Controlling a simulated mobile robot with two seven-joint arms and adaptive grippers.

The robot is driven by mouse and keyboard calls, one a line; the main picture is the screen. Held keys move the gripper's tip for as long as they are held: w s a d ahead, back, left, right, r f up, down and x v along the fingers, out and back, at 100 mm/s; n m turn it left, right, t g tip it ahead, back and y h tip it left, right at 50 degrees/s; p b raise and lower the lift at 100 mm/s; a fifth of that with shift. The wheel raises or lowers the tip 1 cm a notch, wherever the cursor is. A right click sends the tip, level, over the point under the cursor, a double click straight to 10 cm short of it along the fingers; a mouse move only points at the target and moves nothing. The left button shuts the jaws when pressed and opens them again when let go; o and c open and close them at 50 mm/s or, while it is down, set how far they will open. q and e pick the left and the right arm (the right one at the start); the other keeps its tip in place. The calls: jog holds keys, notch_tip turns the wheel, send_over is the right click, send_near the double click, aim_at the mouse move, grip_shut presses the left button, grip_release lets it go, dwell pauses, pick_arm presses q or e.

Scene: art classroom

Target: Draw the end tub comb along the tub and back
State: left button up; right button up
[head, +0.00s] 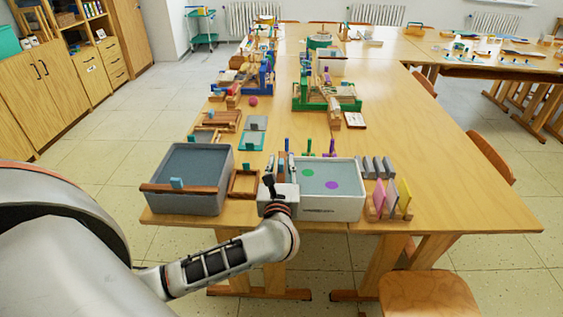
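A grey tub (185,204) with a dark surface inside stands at the table's near left. A brown wooden comb bar (205,190) with a blue grip (177,184) lies across its near rim. To its right is a white tub (325,208) with a green spot (308,172) and a purple spot (331,185) inside. A brown bar with upright blue-grey tabs (282,166) is at its left end, partly hidden. My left gripper (267,184) is at the white tub's near left corner, close to that bar. Its fingers are too small to read. My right gripper is out of view.
A small wooden frame (243,183) stands between the tubs. Right of the white tub is a rack with pink and yellow boards (391,196). Green and blue stands (325,100) fill the table behind. The table's near right is clear. A stool (428,294) is in front.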

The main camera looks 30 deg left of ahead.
pick_arm(q)
jog(key=shift+w+a, duration=0.2)
jog(key=shift+w, duration=0.1)
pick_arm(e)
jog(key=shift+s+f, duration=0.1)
pick_arm(q)
grip_shut()
jog(key=shift+d, duration=0.15)
jog(key=w+d+b, duration=0.2)
jog(key=w+d, duration=0.3)
jog(key=d, duration=0.4)
jog(key=w+d+b, duration=0.3)
jog(key=w+d, duration=0.3)
jog(key=d, duration=0.3)
jog(key=shift+w+d+b, duration=0.15)
jog(key=shift+d+b, duration=0.05)
jog(key=shift+b, duration=0.15)
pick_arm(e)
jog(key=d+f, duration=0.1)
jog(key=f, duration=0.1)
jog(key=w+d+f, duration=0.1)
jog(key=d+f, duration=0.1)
